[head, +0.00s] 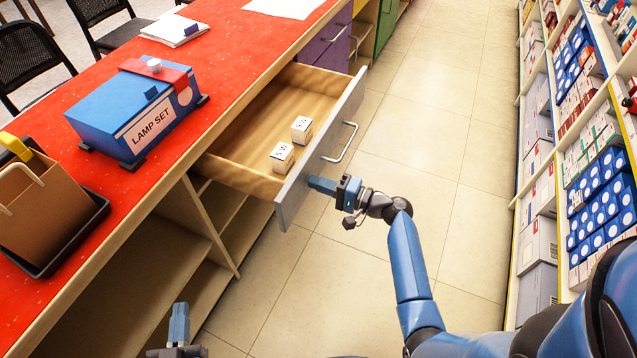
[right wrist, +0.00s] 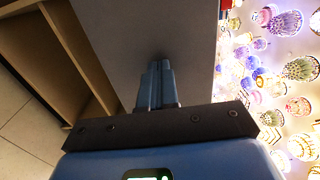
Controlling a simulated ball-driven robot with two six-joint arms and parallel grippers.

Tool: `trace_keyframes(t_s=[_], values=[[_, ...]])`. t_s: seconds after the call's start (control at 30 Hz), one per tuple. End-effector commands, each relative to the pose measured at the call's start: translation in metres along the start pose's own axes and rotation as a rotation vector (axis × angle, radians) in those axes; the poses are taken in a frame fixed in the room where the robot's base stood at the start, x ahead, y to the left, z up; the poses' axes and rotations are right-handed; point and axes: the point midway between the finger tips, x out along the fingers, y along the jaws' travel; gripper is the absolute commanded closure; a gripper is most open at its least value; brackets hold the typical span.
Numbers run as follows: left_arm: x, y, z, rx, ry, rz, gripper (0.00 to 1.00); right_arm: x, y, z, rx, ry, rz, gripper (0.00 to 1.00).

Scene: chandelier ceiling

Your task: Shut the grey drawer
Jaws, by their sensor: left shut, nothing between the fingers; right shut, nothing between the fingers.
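The grey drawer (head: 292,200) is pulled well out of the red-topped counter, and its wooden inside shows. Two small white boxes lie in it, one box (head: 301,130) further back and one box (head: 282,157) nearer. Its bar handle (head: 341,143) is on the grey front. My right gripper (head: 314,184) is shut and empty, its tips at the drawer front near its lower near end. In the right wrist view the shut fingers (right wrist: 157,72) point at the grey front; I cannot tell if they touch. My left gripper (head: 179,312) is shut and empty, low beside the counter.
The red counter (head: 60,240) holds a blue lamp set box (head: 125,115) and a brown bag in a dark tray (head: 70,240). A purple drawer (head: 326,45) sits beyond the grey one. Stocked shelves (head: 590,150) line the right. The tiled floor (head: 440,130) between is clear.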

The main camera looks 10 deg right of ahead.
Motion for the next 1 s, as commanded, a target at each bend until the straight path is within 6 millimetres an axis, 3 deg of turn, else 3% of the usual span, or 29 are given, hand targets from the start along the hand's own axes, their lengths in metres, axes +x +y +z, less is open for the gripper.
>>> trace_keyframes(t_s=[0.57,0.77,1.0], values=[[0.0,0.0,0.003,0.0,0.0,0.0,1.0,0.008,0.001,0.0,0.0,-0.001,0.0,1.0],[0.0,0.0,0.014,0.0,0.0,0.0,1.0,0.033,0.003,0.001,-0.001,-0.004,-0.001,1.0],[0.001,0.0,0.039,0.0,0.0,0.0,1.0,0.091,0.004,0.002,-0.003,-0.006,-0.003,1.0]])
